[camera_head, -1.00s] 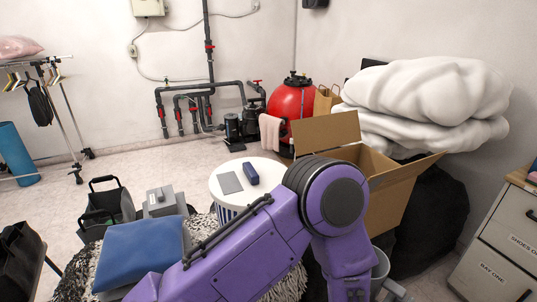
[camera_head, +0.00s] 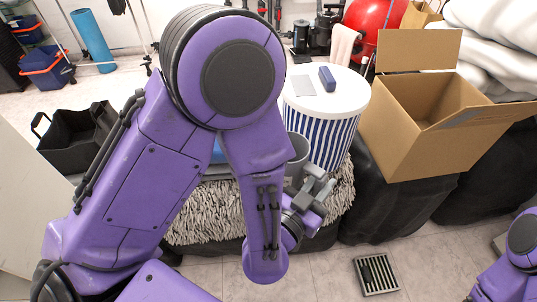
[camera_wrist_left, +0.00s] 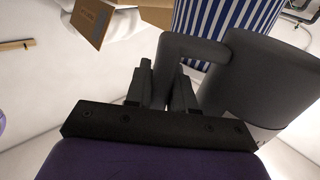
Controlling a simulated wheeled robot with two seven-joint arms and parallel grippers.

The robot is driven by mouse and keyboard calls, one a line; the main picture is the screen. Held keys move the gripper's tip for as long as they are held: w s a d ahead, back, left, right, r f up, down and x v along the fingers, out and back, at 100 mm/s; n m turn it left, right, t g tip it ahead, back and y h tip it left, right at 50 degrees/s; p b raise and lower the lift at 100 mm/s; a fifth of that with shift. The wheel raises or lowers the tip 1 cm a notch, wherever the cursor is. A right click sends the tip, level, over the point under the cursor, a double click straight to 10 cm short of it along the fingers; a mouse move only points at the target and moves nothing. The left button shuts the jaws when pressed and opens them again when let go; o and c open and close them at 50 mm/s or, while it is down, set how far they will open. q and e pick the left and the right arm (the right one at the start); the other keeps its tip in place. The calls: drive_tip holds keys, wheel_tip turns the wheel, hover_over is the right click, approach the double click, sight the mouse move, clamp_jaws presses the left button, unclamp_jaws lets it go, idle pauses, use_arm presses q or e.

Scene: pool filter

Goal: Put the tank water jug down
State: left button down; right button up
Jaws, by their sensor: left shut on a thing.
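The tank water jug (camera_head: 299,155) is a grey vessel, partly hidden behind my left arm in the head view. In the left wrist view the jug (camera_wrist_left: 262,82) fills the right side, with its handle (camera_wrist_left: 192,48) reaching left to the fingers. My left gripper (camera_head: 314,187) is shut on the jug's handle. The fingers also show in the left wrist view (camera_wrist_left: 163,85). The jug is in front of the striped drum; whether it touches anything below cannot be told. My right arm shows at the lower right, but its gripper is out of view.
The blue-and-white striped drum (camera_head: 322,130) carries a flat grey item and a blue case on its white top (camera_head: 328,95). An open cardboard box (camera_head: 405,125) stands to its right. A shaggy rug (camera_head: 205,222) lies in front. A floor drain (camera_head: 377,274) sits in clear tiles.

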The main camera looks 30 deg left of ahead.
use_arm(q)
drive_tip(key=w+a+f+b, duration=0.2)
drive_tip(key=w+f+b, duration=0.1)
drive_tip(key=w+a+f+b, duration=0.2)
drive_tip(key=w+a+f, duration=0.1)
drive_tip(key=w, duration=0.1)
drive_tip(key=w+a+f+b, duration=0.2)
drive_tip(key=w+f+b, duration=0.1)
drive_tip(key=w+f, duration=0.1)
drive_tip(key=shift+a+b, duration=0.35)
drive_tip(key=shift+a, duration=0.05)
wheel_tip(320, 180, down, 3)
drive_tip(key=shift+w+f+b, duration=0.1)
drive_tip(key=shift+b, duration=0.25)
drive_tip(key=shift+r, duration=0.2)
drive_tip(key=shift+f, duration=0.15)
drive_tip(key=c, duration=1.4)
unclamp_jaws()
drive_tip(key=shift+f, duration=0.1)
drive_tip(key=o, duration=0.4)
drive_tip(key=shift+o, duration=0.2)
